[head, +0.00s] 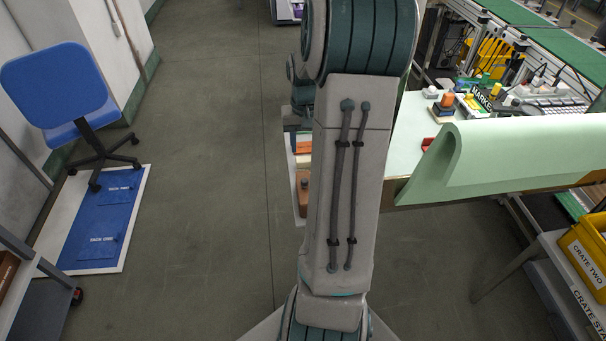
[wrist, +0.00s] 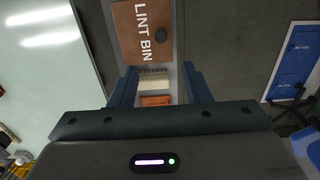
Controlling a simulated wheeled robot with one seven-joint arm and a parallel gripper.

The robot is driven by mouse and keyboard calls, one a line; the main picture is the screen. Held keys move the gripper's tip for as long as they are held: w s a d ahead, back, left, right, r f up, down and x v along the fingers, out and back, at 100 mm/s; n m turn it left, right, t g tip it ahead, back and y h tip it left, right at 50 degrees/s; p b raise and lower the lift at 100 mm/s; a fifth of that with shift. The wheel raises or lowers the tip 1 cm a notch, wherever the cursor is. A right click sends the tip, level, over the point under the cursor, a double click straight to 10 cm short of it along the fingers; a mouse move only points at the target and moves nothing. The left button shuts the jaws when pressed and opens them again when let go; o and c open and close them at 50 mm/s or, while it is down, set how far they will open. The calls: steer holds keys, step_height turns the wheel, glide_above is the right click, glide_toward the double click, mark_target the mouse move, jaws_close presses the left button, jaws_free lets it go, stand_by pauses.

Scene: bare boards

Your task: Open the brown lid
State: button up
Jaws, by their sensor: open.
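The brown lid (wrist: 132,42), lettered "LINT BIN", lies at the top of the wrist view, with a small dark round knob (wrist: 160,36) near its lower right. The lid appears flat and closed. A brown part of it (head: 303,190) shows in the head view, mostly hidden behind my arm. My gripper (wrist: 159,72) is open and empty, its two fingers pointing toward the lid. The fingertips are below the lid's lettering in the picture and appear apart from it.
A cream ridged piece (wrist: 154,80) and an orange block (wrist: 155,100) show between the fingers. A pale green-topped bench (head: 412,120) stands to the right, with a curled green sheet (head: 520,155). A blue chair (head: 58,85) and blue panel (head: 100,215) are left. Floor between is clear.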

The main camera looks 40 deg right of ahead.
step_height(320, 180, down, 13)
steer(key=shift+f, duration=0.15)
stand_by(0.4)
jaws_close()
